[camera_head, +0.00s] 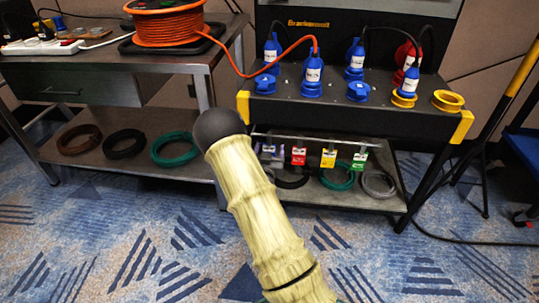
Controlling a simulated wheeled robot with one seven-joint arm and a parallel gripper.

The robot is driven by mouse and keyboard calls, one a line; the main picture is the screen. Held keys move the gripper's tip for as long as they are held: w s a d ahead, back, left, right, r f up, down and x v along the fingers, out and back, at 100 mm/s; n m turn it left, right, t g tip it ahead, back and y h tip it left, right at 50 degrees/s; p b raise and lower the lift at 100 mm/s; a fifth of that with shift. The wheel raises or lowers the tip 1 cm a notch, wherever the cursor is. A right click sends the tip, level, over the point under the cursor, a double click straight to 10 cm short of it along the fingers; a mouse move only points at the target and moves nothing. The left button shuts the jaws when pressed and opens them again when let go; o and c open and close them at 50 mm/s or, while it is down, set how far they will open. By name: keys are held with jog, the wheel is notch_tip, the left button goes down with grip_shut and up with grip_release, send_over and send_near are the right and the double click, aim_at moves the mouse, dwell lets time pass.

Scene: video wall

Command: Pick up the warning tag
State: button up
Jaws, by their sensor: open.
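Several small tags hang in a row from a metal rail under the front of the dark connector panel. They are a greyish-purple tag (267,153), a red tag (299,156), a yellow tag (328,158) and a green and white tag (359,161). Their print is too small to read, so I cannot tell which is the warning tag. My arm (255,205), pale yellow and ringed, rises from the bottom edge to a dark rounded end just left of the tags. No gripper fingers show in this view.
The connector panel (345,112) above carries blue, red and yellow plugs. An orange cable reel (168,25) stands on the bench (120,60) at left. Coiled cables lie on the lower shelves. A black stand (484,180) is at right. The patterned carpet in front is clear.

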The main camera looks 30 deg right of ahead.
jog(key=shift+w+d, duration=0.25)
jog(key=shift+w, duration=0.2)
jog(key=c, duration=1.1)
